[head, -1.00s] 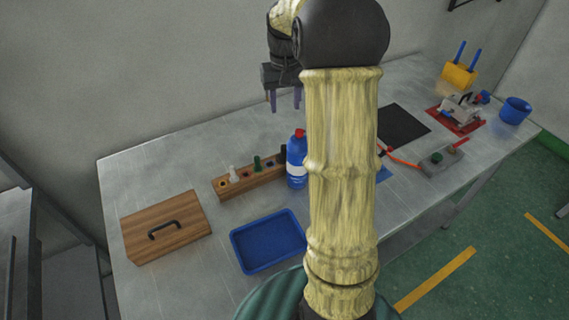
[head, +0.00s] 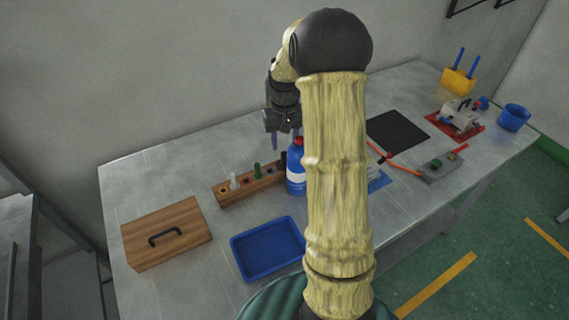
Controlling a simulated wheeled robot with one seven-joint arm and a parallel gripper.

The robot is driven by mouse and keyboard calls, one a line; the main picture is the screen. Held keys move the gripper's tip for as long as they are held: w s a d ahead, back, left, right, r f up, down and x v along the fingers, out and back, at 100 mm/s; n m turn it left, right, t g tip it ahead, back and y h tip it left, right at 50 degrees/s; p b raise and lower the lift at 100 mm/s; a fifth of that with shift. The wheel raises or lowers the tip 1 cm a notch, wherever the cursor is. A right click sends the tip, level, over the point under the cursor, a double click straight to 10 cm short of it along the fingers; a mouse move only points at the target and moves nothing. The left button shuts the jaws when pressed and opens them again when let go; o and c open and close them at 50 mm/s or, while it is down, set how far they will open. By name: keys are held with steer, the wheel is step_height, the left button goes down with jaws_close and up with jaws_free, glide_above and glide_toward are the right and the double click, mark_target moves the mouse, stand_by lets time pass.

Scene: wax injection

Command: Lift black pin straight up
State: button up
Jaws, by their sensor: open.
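The black pin (head: 283,158) stands upright at the right end of a wooden block (head: 232,193), close beside a blue bottle. Only part of it shows. My gripper (head: 285,140) is above the right end of the block, pointing down with its fingers apart. The finger tips are near the height of the pin's top in the picture. I cannot tell whether they are around the pin. My arm hides part of the right side of the gripper area and the bottle.
A white pin (head: 233,181) and a green pin (head: 257,170) stand in the same block. The blue bottle (head: 296,178) with a red cap is very close to the gripper. A blue tray (head: 268,248) and a wooden lid with a handle (head: 166,232) lie in front.

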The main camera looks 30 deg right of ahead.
mark_target(284, 153)
steer(key=shift+f, duration=0.65)
steer(key=shift+w+d+f+p, duration=0.1)
steer(key=shift+f+p, duration=0.1)
steer(key=shift+f, duration=0.65)
steer(key=shift+w+a+f+p, duration=0.1)
steer(key=shift+f+p, duration=0.05)
steer(key=shift+f, duration=0.75)
steer(key=shift+w+d+f+p, duration=0.1)
steer(key=shift+f+p, duration=0.1)
steer(key=shift+f, duration=0.65)
jaws_close()
steer(key=shift+r, duration=0.15)
step_height(284, 153, up, 10)
steer(key=shift+f+b, duration=0.1)
steer(key=shift+b, duration=0.35)
